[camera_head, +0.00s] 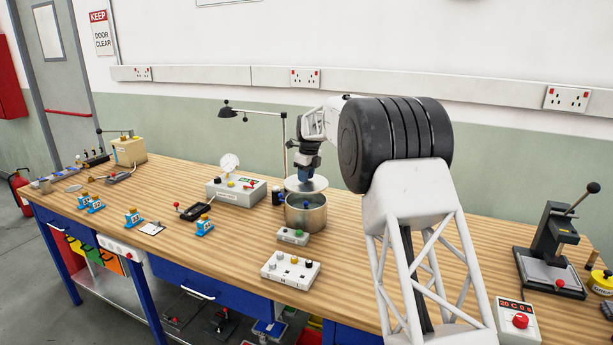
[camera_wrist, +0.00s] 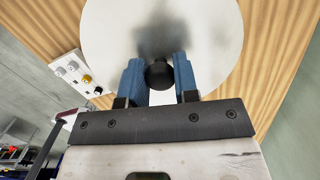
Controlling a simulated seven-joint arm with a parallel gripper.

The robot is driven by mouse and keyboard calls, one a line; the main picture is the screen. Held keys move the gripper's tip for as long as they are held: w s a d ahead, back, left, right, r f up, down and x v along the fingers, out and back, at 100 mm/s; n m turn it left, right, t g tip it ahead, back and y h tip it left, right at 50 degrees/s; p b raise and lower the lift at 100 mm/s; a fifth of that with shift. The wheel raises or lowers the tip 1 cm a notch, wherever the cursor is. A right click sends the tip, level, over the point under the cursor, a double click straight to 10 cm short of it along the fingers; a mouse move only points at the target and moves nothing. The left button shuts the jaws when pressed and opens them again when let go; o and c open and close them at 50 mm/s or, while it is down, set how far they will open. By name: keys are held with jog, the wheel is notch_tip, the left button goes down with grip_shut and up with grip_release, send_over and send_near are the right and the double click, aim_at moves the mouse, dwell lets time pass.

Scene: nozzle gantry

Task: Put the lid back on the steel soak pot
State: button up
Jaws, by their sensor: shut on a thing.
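The steel soak pot (camera_head: 304,217) stands upright on the wooden bench near the middle of the head view. The round metal lid (camera_head: 308,185) is just above the pot's mouth, roughly level. My gripper (camera_head: 304,172) is over the lid. In the wrist view, the blue fingers of my gripper (camera_wrist: 159,80) are shut on the lid's black knob (camera_wrist: 159,72), and the pale lid (camera_wrist: 205,30) spreads out beneath. The lid hides the pot in the wrist view. A gap seems to show between lid and rim at the front; the exact clearance is hard to tell.
A control box with knobs (camera_head: 290,270) and a smaller button box (camera_head: 293,236) sit in front of the pot. A grey instrument box (camera_head: 236,191) is to its left, with a black lamp (camera_head: 226,112) behind. A lever press (camera_head: 551,250) stands far right.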

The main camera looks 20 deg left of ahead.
jog(key=shift+f, duration=0.15)
jog(key=shift+f, duration=3)
jog(key=shift+f, duration=0.2)
dwell(0.6)
jog(key=o, duration=1.5)
jog(key=shift+r, duration=0.15)
jog(key=shift+r, duration=3.35)
